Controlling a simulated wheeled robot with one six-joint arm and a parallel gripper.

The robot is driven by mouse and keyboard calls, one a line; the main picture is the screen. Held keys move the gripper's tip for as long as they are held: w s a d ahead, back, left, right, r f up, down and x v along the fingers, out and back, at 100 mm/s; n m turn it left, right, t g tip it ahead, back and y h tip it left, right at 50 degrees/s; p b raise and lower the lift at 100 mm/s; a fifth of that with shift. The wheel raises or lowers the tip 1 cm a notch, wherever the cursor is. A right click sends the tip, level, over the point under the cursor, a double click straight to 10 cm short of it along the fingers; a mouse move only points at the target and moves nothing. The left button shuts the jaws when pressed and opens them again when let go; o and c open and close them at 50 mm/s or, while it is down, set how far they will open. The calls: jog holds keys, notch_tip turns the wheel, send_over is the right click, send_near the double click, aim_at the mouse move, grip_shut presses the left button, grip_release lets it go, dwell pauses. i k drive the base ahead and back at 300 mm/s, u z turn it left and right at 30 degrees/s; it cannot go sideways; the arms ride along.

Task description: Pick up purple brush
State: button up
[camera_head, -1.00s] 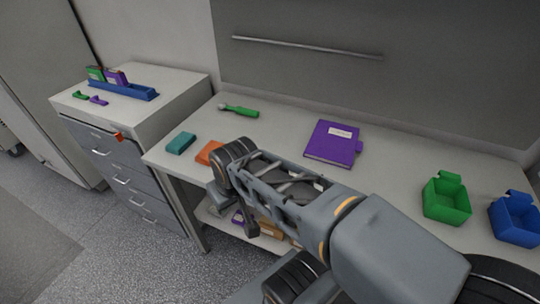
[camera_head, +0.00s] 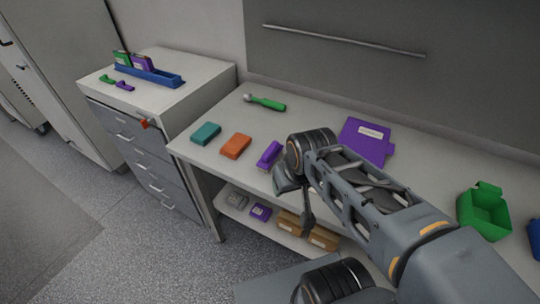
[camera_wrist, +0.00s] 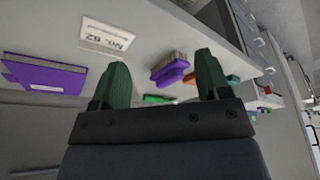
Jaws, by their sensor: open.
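The purple brush (camera_head: 269,154) lies on the workbench top (camera_head: 216,160), right of an orange block and just left of my arm's wrist joint. In the wrist view the purple brush (camera_wrist: 171,71) shows with its pale bristles, between my two green fingers and beyond them. My gripper (camera_wrist: 161,60) is open, with nothing held between the fingers. In the head view my gripper is largely hidden by my own arm, near the bench's front edge.
A teal block (camera_head: 206,133), an orange block (camera_head: 236,145) and a green-handled tool (camera_head: 265,103) lie left of and behind the brush. A purple book (camera_head: 366,142) and a green bin (camera_head: 484,212) are to the right. Boxes (camera_head: 291,222) fill the lower shelf.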

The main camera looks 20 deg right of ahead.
aim_at(266, 163)
jog(key=k, duration=0.5)
jog(key=u, duration=1.45)
jog(key=i, duration=2)
jog(key=z, duration=2.7)
